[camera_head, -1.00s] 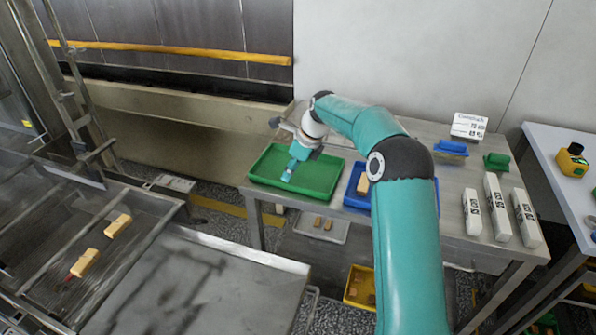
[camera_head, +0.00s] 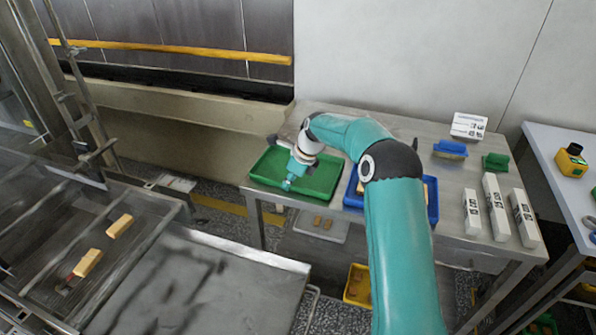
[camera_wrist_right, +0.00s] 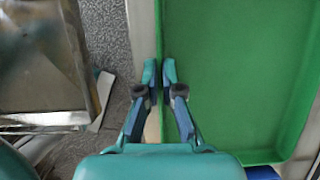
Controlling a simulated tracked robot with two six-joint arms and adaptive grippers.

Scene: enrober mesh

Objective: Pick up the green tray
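The green tray (camera_head: 262,170) is a shallow, empty rectangular tray lying at the left end of the steel table. It also fills the right side of the wrist view (camera_wrist_right: 235,75). My right gripper (camera_head: 287,187) is at the tray's front long rim. In the wrist view, the fingertips of my right gripper (camera_wrist_right: 159,72) are close together, one on each side of the rim, with the rim filling the narrow gap. The fingers look shut on this rim. The tray looks level on the table. My left gripper is not in view.
A blue tray (camera_head: 433,212) with tan bars stands to the right, partly hidden by my right arm. White labelled blocks (camera_head: 497,208), a blue holder (camera_head: 450,149) and a green holder (camera_head: 496,161) are further right. A steel surface (camera_head: 200,285) lies in front, below a gap.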

